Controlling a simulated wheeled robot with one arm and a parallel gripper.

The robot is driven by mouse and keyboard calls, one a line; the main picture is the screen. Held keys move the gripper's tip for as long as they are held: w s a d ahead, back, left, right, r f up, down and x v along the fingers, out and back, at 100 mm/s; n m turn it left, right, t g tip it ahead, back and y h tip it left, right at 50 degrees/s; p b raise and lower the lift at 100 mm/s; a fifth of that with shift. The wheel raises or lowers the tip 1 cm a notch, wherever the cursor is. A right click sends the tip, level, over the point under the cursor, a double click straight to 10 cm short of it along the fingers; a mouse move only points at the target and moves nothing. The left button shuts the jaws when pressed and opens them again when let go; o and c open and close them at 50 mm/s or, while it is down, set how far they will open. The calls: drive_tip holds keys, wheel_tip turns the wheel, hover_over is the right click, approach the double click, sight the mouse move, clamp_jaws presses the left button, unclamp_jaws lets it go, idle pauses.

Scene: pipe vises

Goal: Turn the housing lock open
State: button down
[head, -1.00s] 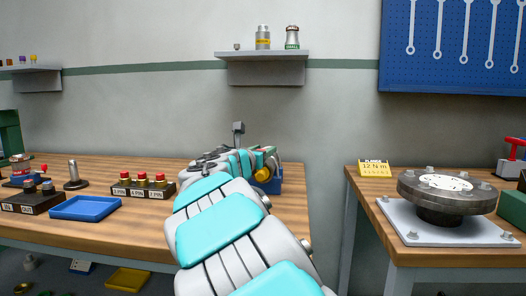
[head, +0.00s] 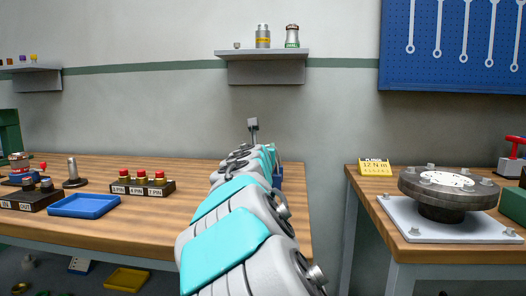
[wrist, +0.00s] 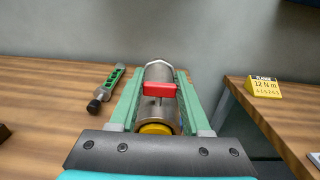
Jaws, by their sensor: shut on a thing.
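In the wrist view a grey metal housing (wrist: 158,73) lies lengthwise under my gripper, with a yellow ring (wrist: 156,129) at its near end. A red lock lever (wrist: 160,90) sits crosswise on top of it. My gripper (wrist: 161,72) has its two green fingers on either side of the lever and is shut on it, the lever spanning the gap. Whether the fingers also touch the housing is hard to tell. In the head view my arm hides the housing and lever; only a bit of blue (head: 276,180) shows beside the wrist.
A green tool with a black knob (wrist: 108,89) lies left of the housing. A blue tray (head: 84,205) and a block with red-topped pins (head: 142,187) stand further left. A gap separates this bench from the right bench, which holds a yellow sign (head: 375,168) and round flange (head: 446,190).

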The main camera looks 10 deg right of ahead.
drive_tip(key=shift+c, duration=1.8)
unclamp_jaws()
drive_tip(key=v, duration=0.7)
drive_tip(key=shift+s, duration=0.4)
drive_tip(key=shift+a, duration=0.15)
